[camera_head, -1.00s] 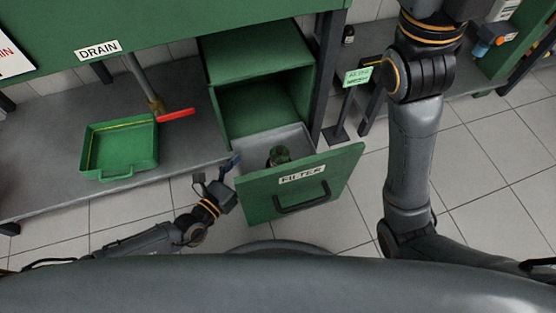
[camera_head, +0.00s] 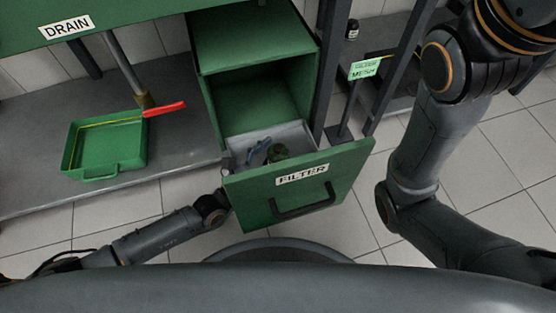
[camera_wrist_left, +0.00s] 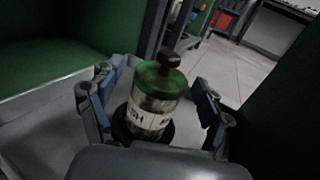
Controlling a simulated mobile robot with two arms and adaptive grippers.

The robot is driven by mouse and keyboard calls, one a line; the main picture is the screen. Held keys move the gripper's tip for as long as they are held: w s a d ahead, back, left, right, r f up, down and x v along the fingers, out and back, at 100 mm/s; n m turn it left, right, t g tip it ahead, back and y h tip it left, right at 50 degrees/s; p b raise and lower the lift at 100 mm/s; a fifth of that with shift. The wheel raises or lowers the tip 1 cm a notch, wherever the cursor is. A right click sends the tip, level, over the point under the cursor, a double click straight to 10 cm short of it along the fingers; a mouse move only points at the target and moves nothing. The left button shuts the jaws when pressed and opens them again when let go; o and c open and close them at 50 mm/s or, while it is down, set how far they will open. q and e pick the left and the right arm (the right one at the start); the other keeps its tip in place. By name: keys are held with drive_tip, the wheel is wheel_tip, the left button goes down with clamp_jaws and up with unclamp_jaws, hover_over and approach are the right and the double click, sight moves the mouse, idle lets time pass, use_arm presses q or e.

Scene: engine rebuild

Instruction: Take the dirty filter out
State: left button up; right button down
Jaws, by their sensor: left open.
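The filter (camera_head: 277,151) stands upright in the open drawer labelled FILTER (camera_head: 265,192). In the left wrist view the filter (camera_wrist_left: 155,100) is a cylinder with a green top, a dark reddish knob and a pale lettered band; its base sits in a dark ring. My left gripper (camera_head: 262,153) is inside the drawer beside the filter. In the left wrist view its two blue-padded fingers (camera_wrist_left: 155,105) are open, one on each side of the filter, with gaps showing. My right gripper is not in view; only my right arm shows.
A green drain tray (camera_head: 112,165) stands on the grey shelf at left, below a pipe with a red lever (camera_head: 164,109). The drawer's front panel and side walls surround the left gripper closely.

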use_arm(q)
drive_tip(key=shift+c, duration=0.2)
drive_tip(key=c, duration=1.3)
drive_tip(key=shift+r, duration=0.1)
drive_tip(key=shift+c, duration=0.2)
